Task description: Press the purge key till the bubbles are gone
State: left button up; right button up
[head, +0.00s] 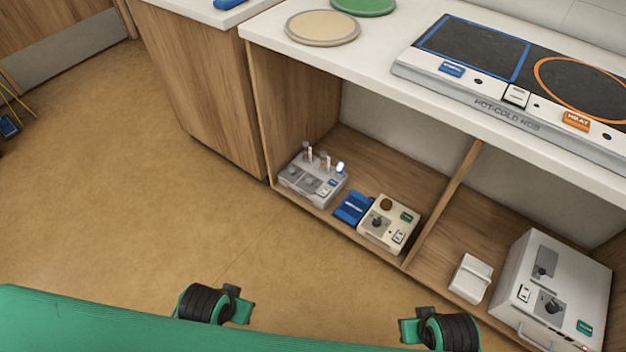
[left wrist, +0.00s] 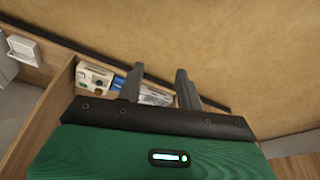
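A grey device (head: 313,182) with small upright tubes, a glowing white-blue light and small keys stands at the left of the low shelf in the head view. No key reads clearly as purge, and bubbles are too small to tell. In the left wrist view, the grey device (left wrist: 155,97) shows beyond and between my fingers, partly hidden by my gripper. My left gripper (left wrist: 160,70) is open and empty, apart from the device. My right gripper is in neither view.
On the shelf, a blue item (head: 352,208) and a cream device (head: 389,222) with a knob stand right of the grey device. Beyond the divider are a small white box (head: 470,278) and a large white unit (head: 553,290). A hot-cold hob (head: 500,112) sits above. The floor in front is clear.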

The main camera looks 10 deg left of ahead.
pick_arm(q)
jog(key=shift+r, duration=0.1)
dwell(0.3)
grip_shut()
dwell(1.5)
